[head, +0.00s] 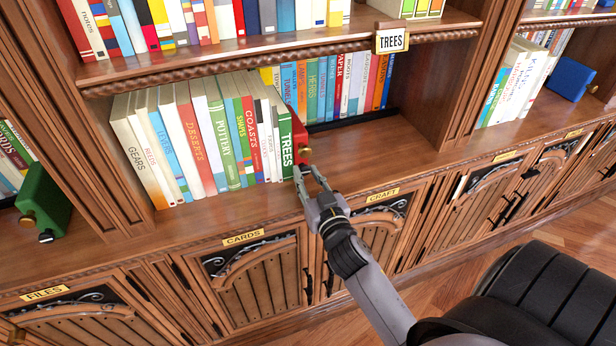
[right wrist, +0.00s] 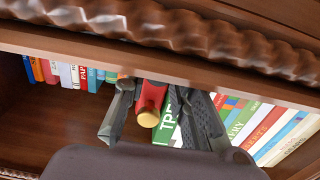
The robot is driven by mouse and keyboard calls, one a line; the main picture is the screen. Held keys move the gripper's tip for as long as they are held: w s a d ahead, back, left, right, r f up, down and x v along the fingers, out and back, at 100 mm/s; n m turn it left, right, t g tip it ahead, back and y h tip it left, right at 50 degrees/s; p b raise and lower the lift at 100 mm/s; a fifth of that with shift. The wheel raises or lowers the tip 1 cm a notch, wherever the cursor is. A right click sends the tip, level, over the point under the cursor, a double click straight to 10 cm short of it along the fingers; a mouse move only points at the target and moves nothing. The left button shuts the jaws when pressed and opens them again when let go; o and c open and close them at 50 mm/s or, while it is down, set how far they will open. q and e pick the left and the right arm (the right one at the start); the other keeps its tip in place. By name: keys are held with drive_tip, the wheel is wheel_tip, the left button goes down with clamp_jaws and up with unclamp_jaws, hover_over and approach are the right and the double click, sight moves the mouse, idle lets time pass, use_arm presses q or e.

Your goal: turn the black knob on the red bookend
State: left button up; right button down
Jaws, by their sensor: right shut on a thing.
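The red bookend (head: 299,136) stands on the lower shelf at the right end of the book row, beside the green TREES book (head: 286,142). A round gold knob (head: 304,155) is on its front. My right gripper (head: 308,174) is at the lower front of the bookend, below the gold knob, shut on the black knob, which the fingers hide. In the right wrist view the red bookend (right wrist: 152,95) and its gold knob (right wrist: 148,118) show between the fingers of the right gripper (right wrist: 155,100). My left gripper is not in view.
The shelf (head: 375,145) right of the bookend is bare in front of a back row of books. A green bookend (head: 42,205) with gold and black knobs stands at the far left, a blue bookend (head: 571,78) at the far right. Cabinet doors (head: 262,283) are below.

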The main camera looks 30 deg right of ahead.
drive_tip(key=shift+n, duration=0.7)
drive_tip(key=c, duration=1.3)
unclamp_jaws()
drive_tip(key=shift+c, duration=0.2)
drive_tip(key=shift+s, duration=0.15)
drive_tip(key=v, duration=0.7)
